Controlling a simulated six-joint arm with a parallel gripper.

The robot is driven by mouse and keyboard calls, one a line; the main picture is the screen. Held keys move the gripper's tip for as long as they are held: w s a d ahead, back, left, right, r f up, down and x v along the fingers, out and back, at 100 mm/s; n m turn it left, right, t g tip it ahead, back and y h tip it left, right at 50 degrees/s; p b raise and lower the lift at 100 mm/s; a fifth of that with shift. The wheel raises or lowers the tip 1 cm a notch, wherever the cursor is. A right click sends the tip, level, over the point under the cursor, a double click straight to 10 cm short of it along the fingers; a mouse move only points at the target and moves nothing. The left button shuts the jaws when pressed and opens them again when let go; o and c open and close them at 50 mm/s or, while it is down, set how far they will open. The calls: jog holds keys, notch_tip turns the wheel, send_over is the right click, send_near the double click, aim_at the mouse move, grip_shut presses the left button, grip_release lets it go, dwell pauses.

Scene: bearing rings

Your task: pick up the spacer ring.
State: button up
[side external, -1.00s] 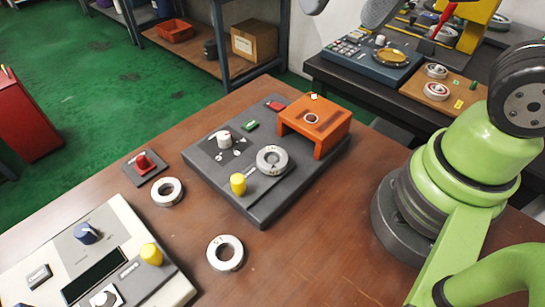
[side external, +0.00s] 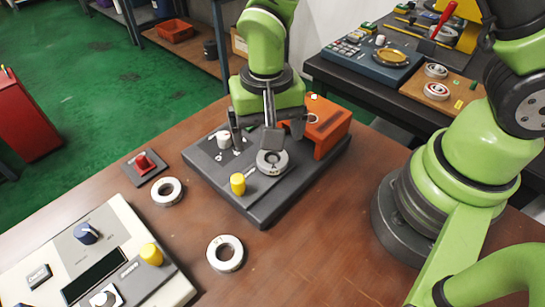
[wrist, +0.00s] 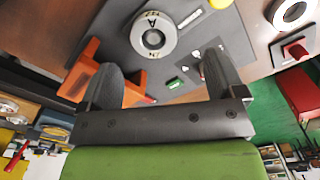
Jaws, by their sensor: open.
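A grey lettered ring (side external: 263,166) lies flat on the dark fixture plate (side external: 262,212); it also shows at the top of the wrist view (wrist: 153,20). The frames do not make clear which one is called the spacer ring. My gripper (side external: 256,146) is open and empty over the back of the plate, near the lettered ring. In the wrist view, the fingers (wrist: 161,62) are apart with the ring beyond them.
An orange bridge (side external: 332,130) stands beside my gripper on the plate. A yellow knob (side external: 238,184) and a white knob (side external: 223,140) stand close to the lettered ring. A red button (side external: 146,163) and a control box (side external: 128,222) are at the left.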

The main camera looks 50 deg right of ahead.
aim_at(273, 160)
jog(key=f, duration=0.3)
jog(key=s+f, duration=0.1)
jog(key=f, duration=0.1)
jog(key=shift+d+f, duration=0.2)
jog(key=shift+w, duration=0.1)
jog(key=c, duration=1.2)
jog(key=shift+r, duration=0.15)
